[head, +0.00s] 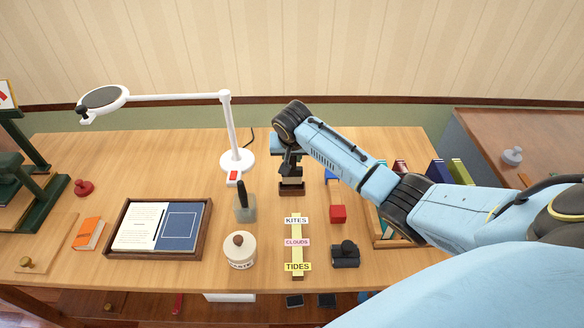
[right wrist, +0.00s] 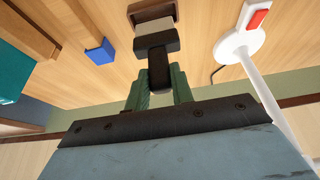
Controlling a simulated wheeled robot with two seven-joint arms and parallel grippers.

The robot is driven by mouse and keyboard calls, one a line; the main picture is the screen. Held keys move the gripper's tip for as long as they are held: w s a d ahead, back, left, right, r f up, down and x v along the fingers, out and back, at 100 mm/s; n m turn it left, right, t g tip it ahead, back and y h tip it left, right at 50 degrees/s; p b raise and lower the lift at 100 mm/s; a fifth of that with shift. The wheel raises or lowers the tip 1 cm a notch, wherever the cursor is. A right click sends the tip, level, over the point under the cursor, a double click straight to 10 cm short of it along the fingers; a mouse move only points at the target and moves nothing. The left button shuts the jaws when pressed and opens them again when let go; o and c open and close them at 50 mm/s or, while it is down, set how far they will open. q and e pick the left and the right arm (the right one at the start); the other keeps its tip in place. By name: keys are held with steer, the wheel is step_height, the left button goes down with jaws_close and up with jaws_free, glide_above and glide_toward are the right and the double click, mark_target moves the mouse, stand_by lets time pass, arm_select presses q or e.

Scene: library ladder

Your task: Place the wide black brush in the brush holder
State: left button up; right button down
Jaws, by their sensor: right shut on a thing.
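My right gripper (head: 288,168) is over the back middle of the table, pointing down. In the right wrist view its green fingers (right wrist: 160,88) are shut on the black handle of the wide black brush (right wrist: 156,44). The brush's wide dark head points away from the fingers. My left gripper is not in view.
A paste pot (head: 239,252), word strips (head: 297,242), a red block (head: 338,214) and a dark device (head: 345,257) lie nearer.

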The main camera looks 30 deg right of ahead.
mark_target(292, 164)
steer(key=shift+f, duration=1.85)
steer(key=shift+f, duration=0.15)
steer(key=c, duration=1.2)
jaws_free()
steer(key=shift+s+r, duration=0.1)
steer(key=shift+r, duration=0.3)
steer(key=p+v, duration=0.1)
steer(key=v, duration=1)
steer(key=shift+r+p, duration=0.25)
steer(key=shift+p, duration=0.05)
steer(key=shift+a, duration=0.15)
